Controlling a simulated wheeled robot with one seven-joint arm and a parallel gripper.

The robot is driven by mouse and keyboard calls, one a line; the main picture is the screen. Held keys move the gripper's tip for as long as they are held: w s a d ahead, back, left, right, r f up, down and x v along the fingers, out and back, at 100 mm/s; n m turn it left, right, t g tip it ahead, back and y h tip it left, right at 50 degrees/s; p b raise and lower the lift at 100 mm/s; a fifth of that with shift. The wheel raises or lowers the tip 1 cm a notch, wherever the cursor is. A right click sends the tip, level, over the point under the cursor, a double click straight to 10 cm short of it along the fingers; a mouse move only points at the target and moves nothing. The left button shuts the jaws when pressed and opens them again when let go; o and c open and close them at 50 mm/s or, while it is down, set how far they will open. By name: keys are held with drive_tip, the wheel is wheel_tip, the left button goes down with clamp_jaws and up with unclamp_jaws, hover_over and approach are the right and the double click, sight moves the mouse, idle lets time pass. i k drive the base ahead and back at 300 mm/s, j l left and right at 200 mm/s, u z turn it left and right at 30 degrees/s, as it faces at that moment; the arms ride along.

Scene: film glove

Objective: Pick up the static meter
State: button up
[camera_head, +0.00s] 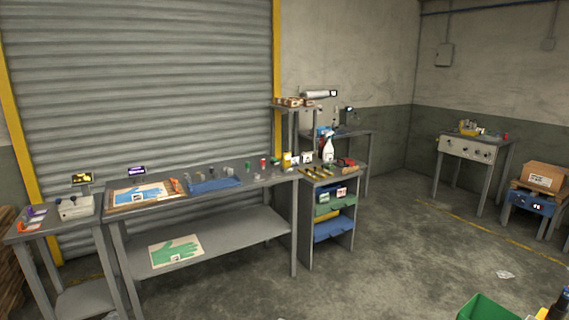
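I cannot tell for sure which thing is the static meter. A small dark device with a lit screen (348,111) shows at the back table, too small to make out. My gripper is not in view.
The long grey workbench (262,181) carries a blue glove (140,195), a blue tray (214,186) and several small items. A spray bottle (328,149) stands on the shelf unit. A green bin (487,308) is at lower right. Open floor (410,265) lies in front.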

sight(286, 155)
drive_tip(key=i+j+u, duration=0.1)
drive_tip(key=j, duration=0.35)
drive_tip(key=i+j+u, duration=0.15)
drive_tip(key=i+j, duration=0.2)
drive_tip(key=i+j+u, duration=0.1)
drive_tip(key=i+j, duration=0.2)
drive_tip(key=j, duration=0.25)
drive_tip(key=i+j+u, duration=0.15)
drive_tip(key=j, duration=0.25)
drive_tip(key=i+z, duration=0.3)
drive_tip(key=i+j+z, duration=0.25)
drive_tip(key=i, duration=0.25)
drive_tip(key=i+j+z, duration=0.15)
drive_tip(key=i+z, duration=0.15)
drive_tip(key=i+l+z, duration=0.1)
drive_tip(key=i+z, duration=0.25)
drive_tip(key=i, duration=0.25)
drive_tip(key=i+z, duration=0.4)
drive_tip(key=i, duration=0.15)
drive_tip(key=i+u, duration=0.35)
drive_tip(key=i+l+u, duration=0.15)
drive_tip(key=i+u, duration=0.25)
drive_tip(key=i+l+u, duration=0.15)
drive_tip(key=u, duration=0.2)
drive_tip(key=i+l+u, duration=0.85)
drive_tip(key=k+j, duration=0.05)
drive_tip(key=j, duration=0.05)
